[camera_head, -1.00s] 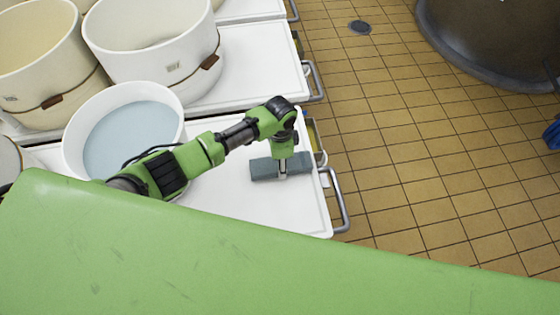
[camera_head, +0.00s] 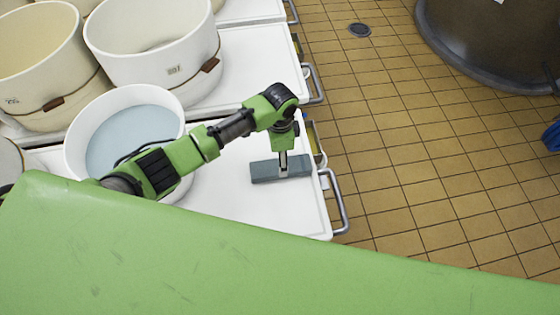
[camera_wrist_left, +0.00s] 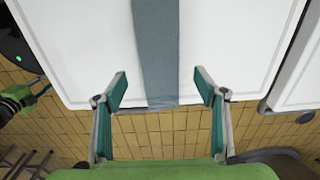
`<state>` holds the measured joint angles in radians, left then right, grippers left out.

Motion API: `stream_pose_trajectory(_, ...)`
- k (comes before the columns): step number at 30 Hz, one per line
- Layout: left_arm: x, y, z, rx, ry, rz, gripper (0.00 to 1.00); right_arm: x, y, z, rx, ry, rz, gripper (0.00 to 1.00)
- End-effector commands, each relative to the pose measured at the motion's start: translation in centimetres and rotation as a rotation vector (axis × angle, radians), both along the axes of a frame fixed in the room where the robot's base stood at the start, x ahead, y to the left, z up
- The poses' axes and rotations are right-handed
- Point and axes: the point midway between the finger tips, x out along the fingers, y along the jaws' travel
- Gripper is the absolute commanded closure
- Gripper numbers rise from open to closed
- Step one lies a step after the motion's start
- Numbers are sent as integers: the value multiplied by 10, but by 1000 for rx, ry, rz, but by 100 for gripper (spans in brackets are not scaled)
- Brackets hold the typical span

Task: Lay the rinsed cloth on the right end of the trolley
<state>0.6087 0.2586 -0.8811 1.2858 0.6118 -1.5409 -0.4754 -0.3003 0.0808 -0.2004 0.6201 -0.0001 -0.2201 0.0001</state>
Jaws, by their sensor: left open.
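The folded grey-blue cloth (camera_head: 265,172) lies flat on the right end of the white trolley (camera_head: 265,215), near its handle. In the left wrist view the cloth (camera_wrist_left: 157,40) shows as a long strip running over the trolley top (camera_wrist_left: 90,45). My left gripper (camera_head: 283,172) is just above the middle of the cloth. In the wrist view its two fingers (camera_wrist_left: 160,82) are spread wide, one on each side of the cloth, apart from it.
A white basin of bluish water (camera_head: 85,170) stands left of the cloth on the trolley. Large cream tubs (camera_head: 150,60) stand behind on other white trolleys. A metal handle (camera_head: 340,200) sticks out at the right.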

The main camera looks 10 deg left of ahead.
Motion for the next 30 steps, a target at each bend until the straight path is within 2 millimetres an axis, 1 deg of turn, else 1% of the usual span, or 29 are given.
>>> stream_pose_trajectory(1,1,0,13,-2,-3,-1,35,0,-1,2,-1,0,0,74)
stream_pose_trajectory(3,1,-1,27,-2,-3,-1,35,0,-1,3,-1,0,0,74)
stream_pose_trajectory(6,1,0,44,0,-2,0,35,0,-1,4,-1,0,0,74)
stream_pose_trajectory(10,1,0,59,-1,-1,1,35,0,-1,4,-1,0,-1,74)
stream_pose_trajectory(15,0,0,65,1,1,1,35,0,-1,4,-1,0,-1,74)
stream_pose_trajectory(30,0,0,65,0,1,1,35,0,-1,4,-1,0,-1,74)
